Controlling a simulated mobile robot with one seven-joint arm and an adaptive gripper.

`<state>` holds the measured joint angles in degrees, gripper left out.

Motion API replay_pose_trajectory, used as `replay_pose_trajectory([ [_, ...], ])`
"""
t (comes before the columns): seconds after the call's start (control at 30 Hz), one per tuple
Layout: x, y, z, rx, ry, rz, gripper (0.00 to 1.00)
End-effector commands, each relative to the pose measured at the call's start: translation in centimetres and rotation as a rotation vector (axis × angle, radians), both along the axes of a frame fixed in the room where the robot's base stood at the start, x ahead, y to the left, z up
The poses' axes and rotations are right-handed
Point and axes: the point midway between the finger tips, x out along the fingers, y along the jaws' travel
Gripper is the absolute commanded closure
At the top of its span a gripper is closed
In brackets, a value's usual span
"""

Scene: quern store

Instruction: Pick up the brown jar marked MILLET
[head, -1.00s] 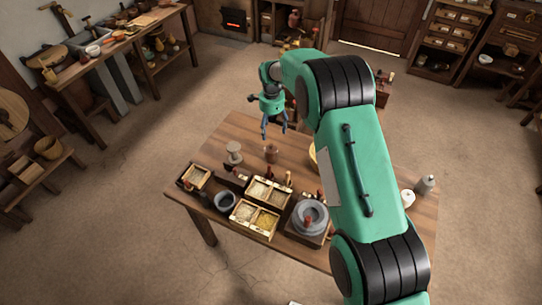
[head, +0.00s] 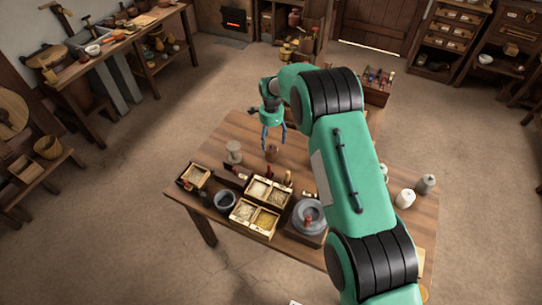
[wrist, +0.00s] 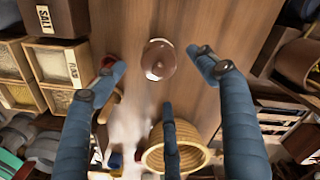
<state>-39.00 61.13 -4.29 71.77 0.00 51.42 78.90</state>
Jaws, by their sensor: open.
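A small brown lidded jar (head: 271,155) stands upright on the wooden table, near its far edge. In the wrist view the same brown jar (wrist: 158,60) shows from above, its round knob facing me. No lettering on it can be read. My gripper (head: 273,142) is open and empty, pointing down just above the jar. In the wrist view its blue fingers are spread, with the jar between the tips of the left and right ones and the third finger lower in the picture. I cannot tell whether the tips reach lid height.
A pale spool-shaped thing (head: 234,152) stands left of the jar. Grain boxes (head: 267,192), a grey bowl (head: 225,201) and a stone quern (head: 309,215) are nearer. A woven basket (wrist: 190,140) lies close beside the jar in the wrist view. White pots (head: 405,198) stand at right.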

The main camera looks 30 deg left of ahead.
Motion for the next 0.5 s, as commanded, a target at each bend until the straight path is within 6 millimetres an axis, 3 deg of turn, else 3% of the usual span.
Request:
replay_pose_trajectory([
  [0.2, 0.04, 0.02, -1.41, 0.001, -0.001, 0.0, 0.28],
  [0.5, 0.02, 0.01, -1.51, 0.001, -0.001, 0.0, 0.28],
])
